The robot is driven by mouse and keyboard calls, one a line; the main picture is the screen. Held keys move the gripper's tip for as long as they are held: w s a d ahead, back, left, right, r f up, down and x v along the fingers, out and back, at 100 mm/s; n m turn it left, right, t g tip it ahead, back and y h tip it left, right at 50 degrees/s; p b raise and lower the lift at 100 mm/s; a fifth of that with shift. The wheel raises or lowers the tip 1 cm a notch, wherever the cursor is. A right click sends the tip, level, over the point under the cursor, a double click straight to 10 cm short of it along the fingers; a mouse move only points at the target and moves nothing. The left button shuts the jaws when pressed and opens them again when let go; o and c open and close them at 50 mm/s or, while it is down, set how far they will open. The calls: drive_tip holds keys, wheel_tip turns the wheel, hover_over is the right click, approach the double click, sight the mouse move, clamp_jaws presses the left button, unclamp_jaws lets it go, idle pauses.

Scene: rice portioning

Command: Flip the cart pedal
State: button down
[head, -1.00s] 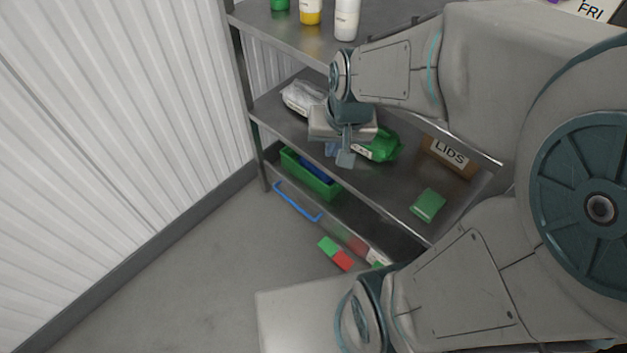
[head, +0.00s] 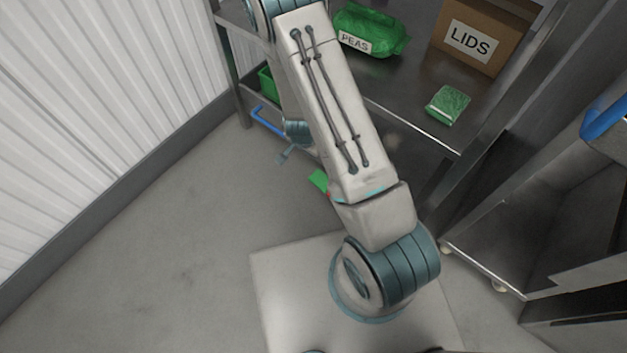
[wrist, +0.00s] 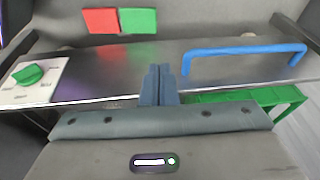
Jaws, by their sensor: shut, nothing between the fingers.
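The cart pedal is a flat plate, half red, half green, low at the foot of the metal cart. In the head view its green half (head: 319,180) shows beside my arm, and the red half is mostly hidden behind the arm. In the wrist view both the red half (wrist: 100,20) and the green half (wrist: 138,20) show beyond the cart's metal edge. My gripper (wrist: 158,72) is shut and empty, its fingertips apart from the pedal. In the head view my gripper (head: 286,156) hangs low, up and left of the green half.
A blue handle (wrist: 245,52) sticks out from the cart's lower level beside a green bin (wrist: 235,96). A white panel with a green knob (wrist: 30,75) is at left. A lids box (head: 478,38) and peas bag (head: 368,32) stand on the shelf. Floor at left is clear.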

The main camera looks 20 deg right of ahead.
drive_tip(key=shift+h, duration=0.3)
drive_tip(key=f, duration=0.3)
drive_tip(key=d+f+b, duration=0.1)
drive_tip(key=f, duration=0.1)
drive_tip(key=shift+s+f, duration=0.25)
drive_tip(key=shift+s, duration=0.1)
drive_tip(key=b, duration=0.6)
approach(315, 175)
drive_tip(key=x, duration=0.5)
drive_tip(key=shift+w+d, duration=0.1)
drive_tip(key=shift+d, duration=0.1)
drive_tip(key=shift+w+a+f+b, duration=0.15)
drive_tip(key=shift+f+b, duration=0.15)
drive_tip(key=shift+f, duration=0.4)
